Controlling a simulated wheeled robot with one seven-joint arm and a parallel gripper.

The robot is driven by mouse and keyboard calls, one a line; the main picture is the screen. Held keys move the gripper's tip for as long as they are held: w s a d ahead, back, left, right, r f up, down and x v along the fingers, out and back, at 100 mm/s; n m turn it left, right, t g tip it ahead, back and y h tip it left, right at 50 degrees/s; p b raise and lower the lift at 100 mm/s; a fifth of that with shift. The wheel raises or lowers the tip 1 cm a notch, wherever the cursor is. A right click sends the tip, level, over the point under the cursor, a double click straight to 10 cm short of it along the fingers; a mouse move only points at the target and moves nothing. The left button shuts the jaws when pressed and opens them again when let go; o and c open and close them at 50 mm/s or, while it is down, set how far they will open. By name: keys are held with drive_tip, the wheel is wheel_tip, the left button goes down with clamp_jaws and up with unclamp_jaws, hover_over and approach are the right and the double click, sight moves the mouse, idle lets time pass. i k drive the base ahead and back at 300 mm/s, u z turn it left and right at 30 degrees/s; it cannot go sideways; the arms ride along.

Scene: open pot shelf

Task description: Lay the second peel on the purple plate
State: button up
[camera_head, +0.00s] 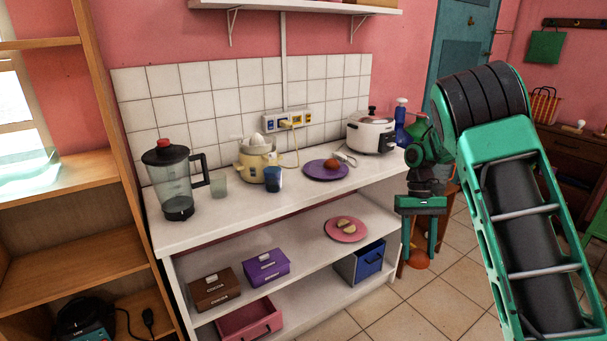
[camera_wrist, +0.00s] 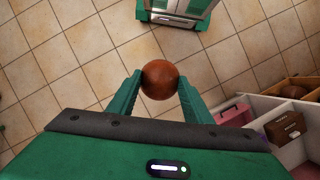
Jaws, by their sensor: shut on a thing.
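My gripper (camera_head: 418,250) hangs pointing down at the right, in front of the counter's right end. In the wrist view my gripper (camera_wrist: 160,76) is shut on a rounded reddish-brown peel (camera_wrist: 160,82), held over the floor tiles. The peel also shows as an orange-brown shape between the fingertips in the head view (camera_head: 418,262). The purple plate (camera_head: 313,173) lies on the white counter, left of the rice cooker. One reddish-brown peel (camera_head: 331,164) lies on that plate. My gripper is apart from the plate, to its right and lower.
The white rice cooker (camera_head: 368,134) and a blue bottle (camera_head: 401,122) stand at the counter's right end. A juicer (camera_head: 258,161), blue cup (camera_head: 273,180) and blender (camera_head: 178,185) stand to the left. A pink plate (camera_head: 346,230) with pale pieces is on the shelf below.

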sight(320, 169)
drive_tip(key=u, duration=0.05)
drive_tip(key=i, duration=1)
